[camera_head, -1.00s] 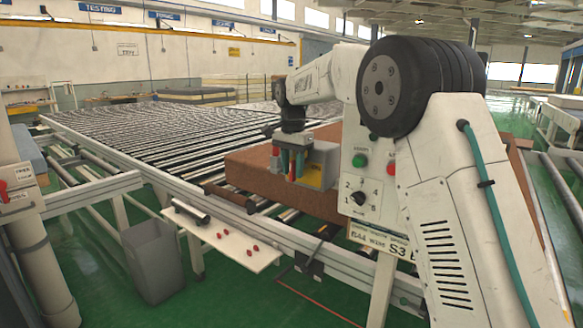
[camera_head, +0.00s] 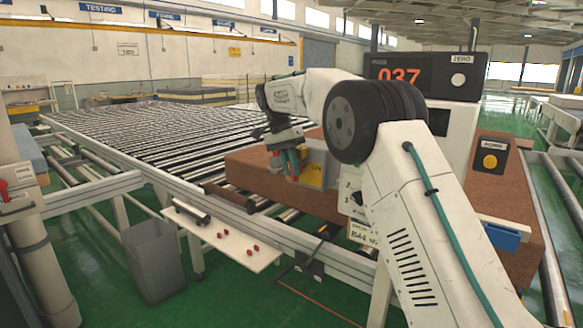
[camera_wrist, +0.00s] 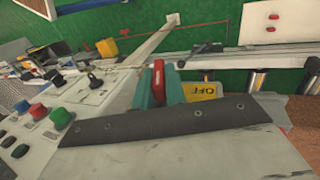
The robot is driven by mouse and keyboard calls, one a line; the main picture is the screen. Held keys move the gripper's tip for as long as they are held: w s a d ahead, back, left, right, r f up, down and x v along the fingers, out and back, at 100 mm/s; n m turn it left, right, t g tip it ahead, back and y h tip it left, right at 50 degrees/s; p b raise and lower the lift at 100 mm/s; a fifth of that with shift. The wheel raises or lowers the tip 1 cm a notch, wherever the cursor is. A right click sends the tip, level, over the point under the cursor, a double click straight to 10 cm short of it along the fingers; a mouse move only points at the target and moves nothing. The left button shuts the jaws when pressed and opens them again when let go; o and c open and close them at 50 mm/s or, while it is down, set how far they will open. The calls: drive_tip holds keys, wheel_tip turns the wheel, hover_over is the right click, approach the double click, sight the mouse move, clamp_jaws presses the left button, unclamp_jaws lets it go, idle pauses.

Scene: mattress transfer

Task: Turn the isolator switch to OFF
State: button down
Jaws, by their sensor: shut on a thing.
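The isolator switch's red handle (camera_wrist: 158,75) is between the two teal fingers of my gripper (camera_wrist: 159,88) in the wrist view. The fingers are shut on it. Its yellow plate (camera_wrist: 203,91) with the letters OFF shows just right of the fingers, partly hidden by a dark strip. In the head view my gripper (camera_head: 289,164) is at the grey switch box (camera_head: 312,174), whose yellow face is partly visible. The handle's exact angle against its markings cannot be told.
A panel with red (camera_wrist: 38,111), green and blue buttons and a black knob (camera_wrist: 95,80) lies left in the wrist view. A display reading 037 (camera_head: 399,76) stands behind my arm. The roller conveyor (camera_head: 140,125) stretches back left; a grey bin (camera_head: 152,262) stands in front.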

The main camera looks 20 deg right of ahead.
drive_tip(key=shift+w+a+f+g+h, duration=0.1)
drive_tip(key=shift+a+f+g+h, duration=0.05)
drive_tip(key=shift+g+h, duration=0.55)
drive_tip(key=shift+g, duration=0.3)
drive_tip(key=c, duration=1.4)
unclamp_jaws()
drive_tip(key=shift+c, duration=0.2)
